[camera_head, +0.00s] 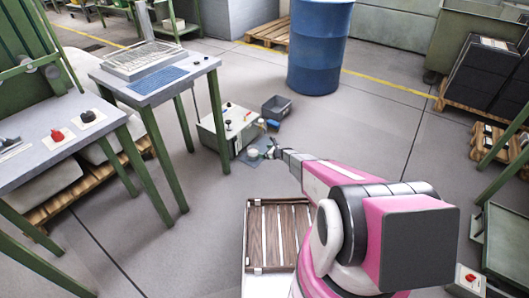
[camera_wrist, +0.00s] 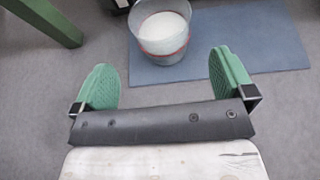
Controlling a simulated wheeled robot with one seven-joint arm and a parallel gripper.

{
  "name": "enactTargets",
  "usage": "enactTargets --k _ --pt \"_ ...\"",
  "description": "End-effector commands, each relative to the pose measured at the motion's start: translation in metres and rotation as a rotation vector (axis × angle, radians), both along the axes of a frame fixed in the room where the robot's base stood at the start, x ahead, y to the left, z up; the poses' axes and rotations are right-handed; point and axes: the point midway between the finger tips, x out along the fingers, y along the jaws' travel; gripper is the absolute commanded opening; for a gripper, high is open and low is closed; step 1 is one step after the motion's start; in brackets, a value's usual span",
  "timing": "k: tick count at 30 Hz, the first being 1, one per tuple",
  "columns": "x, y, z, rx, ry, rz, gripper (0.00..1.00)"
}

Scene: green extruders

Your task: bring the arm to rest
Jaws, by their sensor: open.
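My gripper (camera_wrist: 164,82) shows in the wrist view with its two green padded fingers spread wide. Nothing is between them. In the head view my pink and grey arm reaches forward from the lower right, and my gripper (camera_head: 270,150) is small near the floor by the grey-white box. In the wrist view a clear cup (camera_wrist: 163,32) with white contents and a red band stands on a blue mat (camera_wrist: 275,60), beyond the fingers and apart from them. The cup also shows small in the head view (camera_head: 253,152).
A grey-white box (camera_head: 215,135) and a dark grey bin (camera_head: 277,106) stand on the floor near my gripper. Green-legged tables (camera_head: 188,70) are at the left. A blue barrel (camera_head: 319,50) stands behind, and a pallet with black crates (camera_head: 487,75) is at the right. Open floor lies at centre right.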

Motion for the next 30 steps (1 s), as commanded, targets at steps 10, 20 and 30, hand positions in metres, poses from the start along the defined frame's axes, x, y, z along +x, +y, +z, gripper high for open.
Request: enactTargets --k 10,20,30 --pt "-0.015 0.001 0.025 -0.049 -0.037 0.054 1.00" --pt "-0.141 -0.010 0.187 -0.469 -0.344 0.554 1.00" --pt "-0.303 -0.063 0.330 -0.922 -0.601 1.187 1.00"
